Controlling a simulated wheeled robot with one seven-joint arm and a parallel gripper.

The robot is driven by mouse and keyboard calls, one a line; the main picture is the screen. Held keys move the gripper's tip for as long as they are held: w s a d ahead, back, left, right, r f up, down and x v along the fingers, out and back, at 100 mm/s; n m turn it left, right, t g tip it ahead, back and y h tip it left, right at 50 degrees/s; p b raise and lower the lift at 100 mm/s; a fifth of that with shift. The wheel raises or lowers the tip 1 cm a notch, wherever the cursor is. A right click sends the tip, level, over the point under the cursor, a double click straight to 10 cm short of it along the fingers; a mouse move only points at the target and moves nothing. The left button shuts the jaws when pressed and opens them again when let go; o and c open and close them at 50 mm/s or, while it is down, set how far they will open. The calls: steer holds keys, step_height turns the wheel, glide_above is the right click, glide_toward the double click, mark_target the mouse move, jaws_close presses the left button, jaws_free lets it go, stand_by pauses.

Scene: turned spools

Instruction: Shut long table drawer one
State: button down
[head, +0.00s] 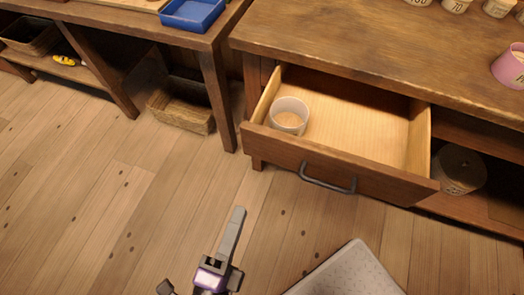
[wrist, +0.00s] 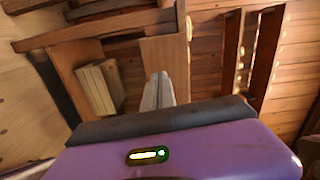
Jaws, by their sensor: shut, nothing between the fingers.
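The long table drawer (head: 345,170) stands pulled out from under the brown wooden table (head: 370,45) in the head view. Its front is dark wood with a dark bar handle (head: 328,184); its inside is pale wood. A whitish translucent cup (head: 290,117) stands in its left part. My gripper (head: 238,212) is shut and empty, below and left of the handle in the picture, apart from the drawer. In the wrist view my gripper's fingers (wrist: 158,88) are together, with wooden furniture beyond; I cannot tell which part is the drawer there.
A second table at left bears a blue tray (head: 193,13). A wicker basket (head: 183,106) is under it. A grey round container (head: 459,169) sits on the shelf right of the drawer. Tubs and a pink cup (head: 510,68) stand on the tabletop.

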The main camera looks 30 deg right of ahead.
steer(key=m, duration=0.1)
glide_toward(267, 151)
steer(key=shift+g+h, duration=0.3)
steer(key=shift+h, duration=0.1)
steer(key=x, duration=0.6)
steer(key=shift+w+d+f, duration=0.2)
steer(key=shift+w, duration=0.25)
steer(key=shift+d, duration=0.1)
steer(key=p+x, duration=0.3)
steer(key=x, duration=2)
steer(key=shift+w+d+p, duration=0.15)
steer(key=shift+p, duration=0.15)
steer(key=shift+w+d, duration=0.2)
steer(key=shift+d, duration=0.05)
steer(key=shift+d+r, duration=0.1)
steer(key=shift+r, duration=0.05)
